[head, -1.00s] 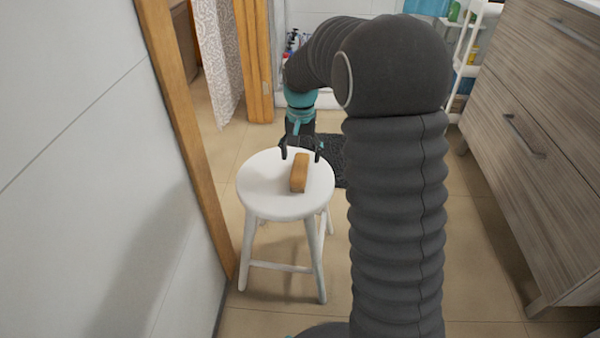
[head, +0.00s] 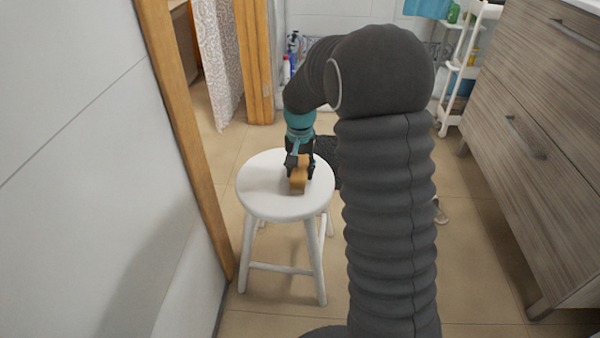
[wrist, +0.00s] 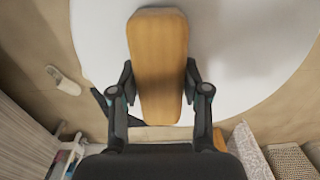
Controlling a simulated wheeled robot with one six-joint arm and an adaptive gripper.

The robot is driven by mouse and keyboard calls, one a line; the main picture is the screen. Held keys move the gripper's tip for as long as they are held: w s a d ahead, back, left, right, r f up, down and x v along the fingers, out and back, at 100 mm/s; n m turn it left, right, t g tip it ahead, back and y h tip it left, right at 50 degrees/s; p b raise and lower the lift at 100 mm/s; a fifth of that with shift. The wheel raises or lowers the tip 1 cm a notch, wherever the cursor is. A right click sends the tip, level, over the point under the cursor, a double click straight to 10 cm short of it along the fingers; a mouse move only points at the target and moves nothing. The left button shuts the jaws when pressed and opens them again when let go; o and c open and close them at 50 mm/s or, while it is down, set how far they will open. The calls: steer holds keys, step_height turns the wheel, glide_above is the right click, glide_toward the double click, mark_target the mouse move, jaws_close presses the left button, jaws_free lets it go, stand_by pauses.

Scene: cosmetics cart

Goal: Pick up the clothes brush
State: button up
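The clothes brush (head: 299,184) is a tan wooden block on the white round stool (head: 262,201). In the wrist view the brush (wrist: 159,65) points away from me, its wooden back facing the camera. My gripper (head: 301,170) is down over the stool with one finger on each side of the brush. In the wrist view both fingers of my gripper (wrist: 160,82) appear to touch the brush's long sides, shut on it. No clear gap shows between the brush and the seat; its bristle side is mostly hidden.
A white wall and wooden door frame (head: 180,120) stand close on the left. A wood-grain drawer cabinet (head: 520,130) is on the right. A white shelf rack (head: 460,75) stands at the back. Tiled floor is open around the stool.

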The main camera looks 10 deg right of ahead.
mark_target(300, 165)
steer(key=c, duration=0.4)
steer(key=shift+r, duration=0.1)
steer(key=shift+r, duration=0.6)
step_height(300, 165, up, 3)
steer(key=shift+f+p, duration=0.2)
steer(key=shift+p, duration=0.1)
steer(key=s+d+r, duration=0.1)
steer(key=d+r, duration=0.1)
steer(key=d, duration=0.1)
steer(key=s+d+r, duration=0.1)
steer(key=d+r, duration=0.1)
steer(key=d, duration=0.2)
steer(key=s+d+r, duration=0.1)
steer(key=d+r, duration=0.2)
steer(key=d, duration=0.1)
steer(key=shift+s+p, duration=0.3)
steer(key=shift+s, duration=0.1)
